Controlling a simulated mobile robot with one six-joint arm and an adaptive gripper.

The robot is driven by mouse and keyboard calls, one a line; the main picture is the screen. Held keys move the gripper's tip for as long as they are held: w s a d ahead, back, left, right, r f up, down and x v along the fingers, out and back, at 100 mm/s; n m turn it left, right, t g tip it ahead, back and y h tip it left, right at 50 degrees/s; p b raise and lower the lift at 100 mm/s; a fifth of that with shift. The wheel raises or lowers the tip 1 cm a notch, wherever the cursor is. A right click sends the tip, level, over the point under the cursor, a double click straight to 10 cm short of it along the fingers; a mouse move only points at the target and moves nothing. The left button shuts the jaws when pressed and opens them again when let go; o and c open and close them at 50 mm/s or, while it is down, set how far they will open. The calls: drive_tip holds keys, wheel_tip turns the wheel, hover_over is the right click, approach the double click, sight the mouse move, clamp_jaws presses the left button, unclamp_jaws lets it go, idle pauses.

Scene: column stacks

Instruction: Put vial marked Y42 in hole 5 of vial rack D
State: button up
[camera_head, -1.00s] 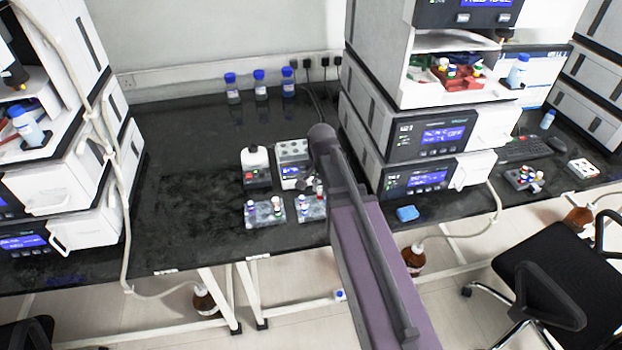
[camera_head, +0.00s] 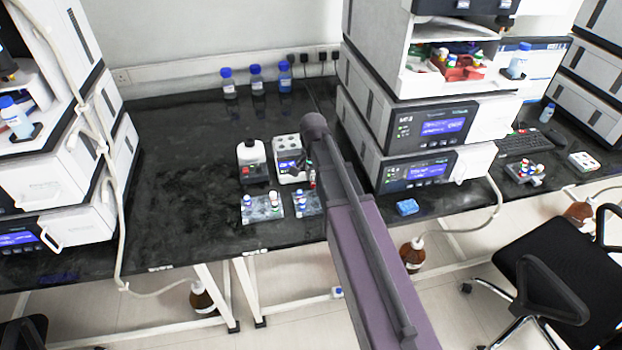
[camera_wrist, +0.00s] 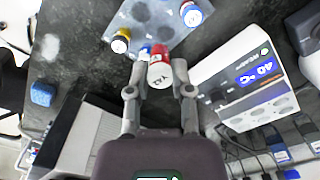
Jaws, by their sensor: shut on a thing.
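In the wrist view my gripper (camera_wrist: 158,88) is shut on a vial with a red cap (camera_wrist: 160,73), whose marking is too small to read. In the head view my arm mostly hides the gripper; a bit of red shows beside its end (camera_head: 312,182). A grey vial rack (camera_wrist: 145,30) lies just beyond the fingers in the wrist view. It holds vials with a yellow cap (camera_wrist: 120,43) and a blue-and-red cap (camera_wrist: 190,14). In the head view two flat racks, left (camera_head: 263,217) and right (camera_head: 312,208), stand side by side. I cannot read their letters or the Y42 mark.
A white block device with a lit display (camera_wrist: 245,85) stands close right of the gripper in the wrist view. A white-topped bottle device (camera_head: 252,160) is beside it in the head view. A blue sponge-like block (camera_head: 407,207) lies right.

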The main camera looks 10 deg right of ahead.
sight(312, 184)
drive_tip(key=shift+w+f, duration=0.25)
drive_tip(key=shift+w, duration=0.25)
drive_tip(key=shift+f, duration=0.1)
drive_tip(key=shift+f+b, duration=1.85)
drive_tip(key=shift+b, duration=0.2)
drive_tip(key=shift+f+b, duration=1.1)
drive_tip(key=shift+b, duration=0.05)
idle(1.4)
drive_tip(key=o, duration=0.9)
drive_tip(key=shift+o, duration=0.2)
drive_tip(key=shift+o, duration=1.4)
